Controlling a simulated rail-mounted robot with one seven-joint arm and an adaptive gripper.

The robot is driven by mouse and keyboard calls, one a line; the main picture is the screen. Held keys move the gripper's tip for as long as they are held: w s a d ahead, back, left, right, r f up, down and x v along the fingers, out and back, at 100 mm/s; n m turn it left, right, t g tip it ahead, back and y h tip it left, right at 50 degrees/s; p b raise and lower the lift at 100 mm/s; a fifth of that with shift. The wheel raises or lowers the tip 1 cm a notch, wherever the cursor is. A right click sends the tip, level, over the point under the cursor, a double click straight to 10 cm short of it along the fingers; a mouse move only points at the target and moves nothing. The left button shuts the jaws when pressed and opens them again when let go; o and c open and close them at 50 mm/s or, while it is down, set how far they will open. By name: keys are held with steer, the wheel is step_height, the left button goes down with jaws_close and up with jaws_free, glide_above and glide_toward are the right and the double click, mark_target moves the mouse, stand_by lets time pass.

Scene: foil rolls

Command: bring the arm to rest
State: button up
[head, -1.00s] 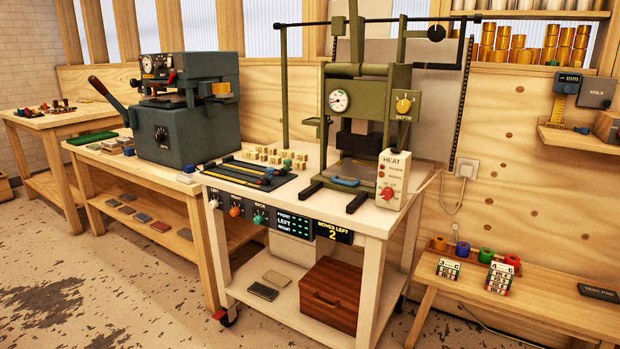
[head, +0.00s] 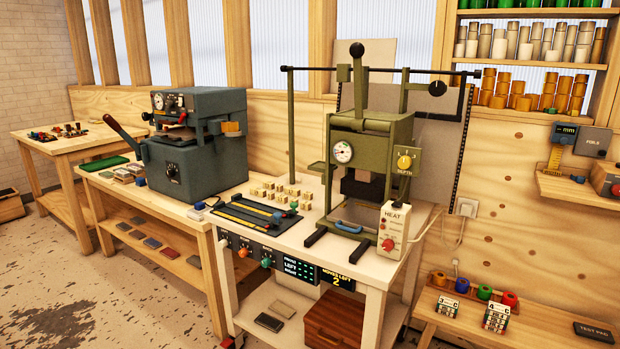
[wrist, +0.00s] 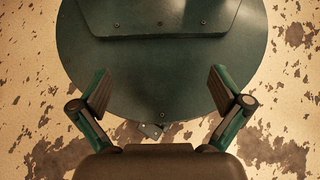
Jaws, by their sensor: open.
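My gripper (wrist: 160,90) shows in the wrist view with its two fingers spread wide apart. Nothing is between the fingers. Below it is a round dark green base plate (wrist: 160,85) with a raised block, probably part of my own body, over the worn floor. My arm and gripper do not show in the head view.
A white cart (head: 375,285) carries an olive press (head: 372,150) and a black tray (head: 255,215). A blue-grey machine (head: 190,160) stands on the wooden bench to the left. A low bench (head: 540,340) is at right. Floor at the lower left (head: 80,290) is clear.

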steer(key=w+r+t+p, duration=0.3)
steer(key=r+p, duration=0.5)
steer(key=p, duration=0.4)
steer(key=shift+w+r+t, duration=0.4)
steer(key=shift+w, duration=0.35)
